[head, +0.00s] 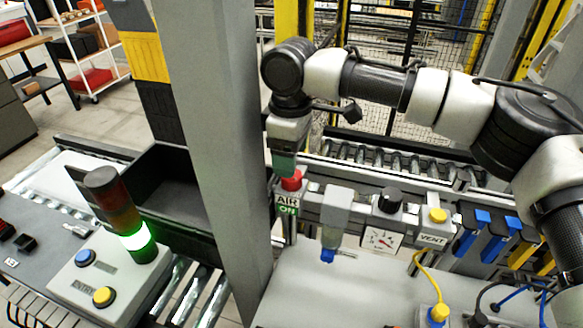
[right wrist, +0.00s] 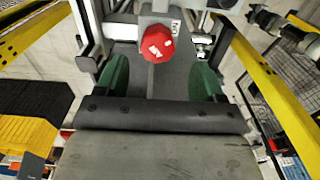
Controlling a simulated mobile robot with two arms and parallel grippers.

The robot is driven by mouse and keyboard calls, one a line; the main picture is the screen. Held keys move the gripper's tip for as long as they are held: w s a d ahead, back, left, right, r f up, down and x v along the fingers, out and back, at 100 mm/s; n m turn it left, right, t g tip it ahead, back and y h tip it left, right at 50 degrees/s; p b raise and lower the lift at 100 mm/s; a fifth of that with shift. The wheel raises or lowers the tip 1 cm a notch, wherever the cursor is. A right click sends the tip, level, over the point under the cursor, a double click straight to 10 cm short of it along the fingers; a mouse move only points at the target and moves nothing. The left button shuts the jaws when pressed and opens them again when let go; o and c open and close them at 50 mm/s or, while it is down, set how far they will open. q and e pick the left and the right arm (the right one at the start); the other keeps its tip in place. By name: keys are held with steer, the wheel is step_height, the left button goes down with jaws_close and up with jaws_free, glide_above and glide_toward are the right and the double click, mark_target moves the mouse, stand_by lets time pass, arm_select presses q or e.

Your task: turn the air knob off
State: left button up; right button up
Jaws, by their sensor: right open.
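The red air knob (head: 291,181) sits at the left end of the grey air unit, above a label that reads "AIR ON" (head: 288,203). My right gripper (head: 284,168) points down just above and behind the knob and hides part of it. In the right wrist view the red knob (right wrist: 155,43) shows ahead, roughly between the two green fingers of my right gripper (right wrist: 158,68). The fingers are apart with nothing held. I cannot tell whether either finger touches the knob. My left gripper is not in view.
A grey post (head: 215,130) stands close left of the knob. Right of it are a clear filter bowl (head: 335,215), a black regulator knob (head: 391,200), a gauge (head: 382,239) and a yellow vent button (head: 438,215). A signal tower (head: 122,215) glows green at left.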

steer(key=f, duration=0.2)
steer(key=f+p, duration=0.1)
steer(key=f, duration=0.1)
steer(key=shift+w+d+f, duration=0.1)
steer(key=shift+w+f, duration=0.05)
steer(key=shift+w, duration=0.05)
steer(key=shift+s+f+p, duration=0.1)
steer(key=shift+f+p, duration=0.2)
steer(key=shift+f, duration=0.4)
steer(key=c, duration=0.9)
steer(key=shift+c, duration=0.2)
